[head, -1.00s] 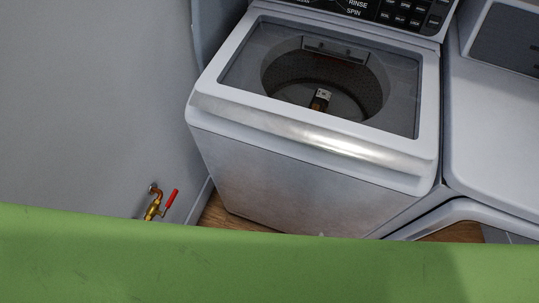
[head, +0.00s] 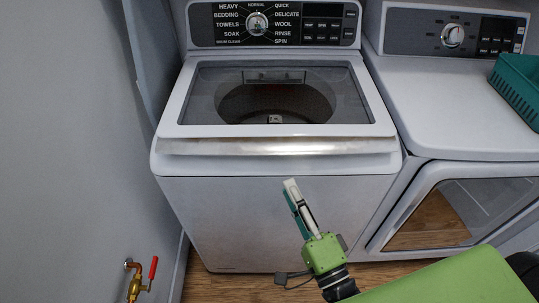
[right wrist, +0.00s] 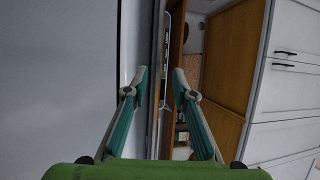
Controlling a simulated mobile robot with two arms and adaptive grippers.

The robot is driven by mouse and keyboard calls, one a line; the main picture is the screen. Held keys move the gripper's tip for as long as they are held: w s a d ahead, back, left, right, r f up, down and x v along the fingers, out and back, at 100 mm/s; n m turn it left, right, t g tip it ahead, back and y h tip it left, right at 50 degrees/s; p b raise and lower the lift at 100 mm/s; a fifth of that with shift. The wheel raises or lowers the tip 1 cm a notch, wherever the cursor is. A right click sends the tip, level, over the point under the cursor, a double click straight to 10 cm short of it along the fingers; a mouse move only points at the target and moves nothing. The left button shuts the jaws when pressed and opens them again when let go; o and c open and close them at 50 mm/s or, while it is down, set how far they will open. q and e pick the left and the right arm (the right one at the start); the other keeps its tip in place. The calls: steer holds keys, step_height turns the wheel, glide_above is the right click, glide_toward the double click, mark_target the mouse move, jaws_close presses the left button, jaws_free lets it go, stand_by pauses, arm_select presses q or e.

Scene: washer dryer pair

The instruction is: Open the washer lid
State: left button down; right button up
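The white washer (head: 230,200) stands in the middle of the head view. Its lid (head: 278,146) lies shut on top, with a dark glass window through which the drum (head: 275,102) shows. A shiny lip runs along the lid's front edge. My right gripper (head: 291,186) is in front of the washer's front panel, below the lid lip and apart from it, with its fingers pointing up. In the right wrist view the two teal fingers of this gripper (right wrist: 160,77) are spread with nothing between them. My left gripper is not in view.
A white dryer (head: 450,100) stands close on the right, with a teal basket (head: 515,88) on top. A grey wall (head: 70,130) is close on the left, with a red-handled brass valve (head: 135,285) low on it. Wooden floor shows in front of the washer.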

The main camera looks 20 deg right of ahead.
mark_target(272, 154)
steer(key=p+x, duration=0.1)
steer(key=x, duration=0.8)
steer(key=shift+w+r+p, duration=0.1)
steer(key=shift+w+p, duration=0.15)
steer(key=shift+p, duration=0.15)
steer(key=shift+x, duration=0.8)
steer(key=shift+a, duration=0.1)
jaws_close()
